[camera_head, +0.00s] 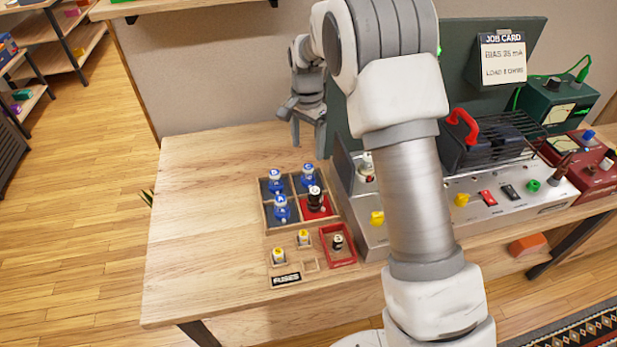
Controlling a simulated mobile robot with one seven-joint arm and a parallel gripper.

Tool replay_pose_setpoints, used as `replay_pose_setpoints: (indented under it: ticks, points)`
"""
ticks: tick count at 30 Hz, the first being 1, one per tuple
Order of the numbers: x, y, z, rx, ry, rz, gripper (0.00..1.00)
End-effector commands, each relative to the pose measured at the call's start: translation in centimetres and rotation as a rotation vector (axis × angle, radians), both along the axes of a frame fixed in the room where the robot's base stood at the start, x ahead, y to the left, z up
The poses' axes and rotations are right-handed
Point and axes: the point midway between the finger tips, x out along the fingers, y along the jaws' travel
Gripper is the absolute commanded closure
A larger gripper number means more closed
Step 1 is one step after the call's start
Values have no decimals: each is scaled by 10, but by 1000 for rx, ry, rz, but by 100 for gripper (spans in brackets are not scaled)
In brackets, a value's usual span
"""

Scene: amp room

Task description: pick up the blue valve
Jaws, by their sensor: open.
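Three blue-based valves with white lettered tops stand upright in a wooden divided tray (266,222) on the bench. One blue valve (276,184) is in the back left compartment, another blue valve (308,178) in the back right, and a third blue valve (281,210) in the front left. A dark valve (315,198) stands in the red-floored front right compartment. My gripper (308,138) hangs above the bench behind the tray, fingers pointing down, open and empty. It is apart from the valves.
A fuse holder with small fuses (303,238) and a red box (348,262) sit in front of the tray. A metal amplifier chassis (378,240) stands close on the right, partly hidden by my arm. The wooden bench (200,220) is clear on the left.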

Motion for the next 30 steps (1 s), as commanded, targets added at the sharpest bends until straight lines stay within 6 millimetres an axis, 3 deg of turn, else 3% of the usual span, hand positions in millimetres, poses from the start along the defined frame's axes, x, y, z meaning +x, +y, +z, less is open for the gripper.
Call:
replay_pose_setpoints:
  ticks: [4, 14, 22, 30]
  points:
    - [-1, 0, -30, 0, 3, 0, 20]
    - [0, 0, -52, 1, 1, 0, 20]
    - [-1, -2, -90, 0, 1, 0, 20]
    - [0, -2, -96, 1, -1, 0, 20]
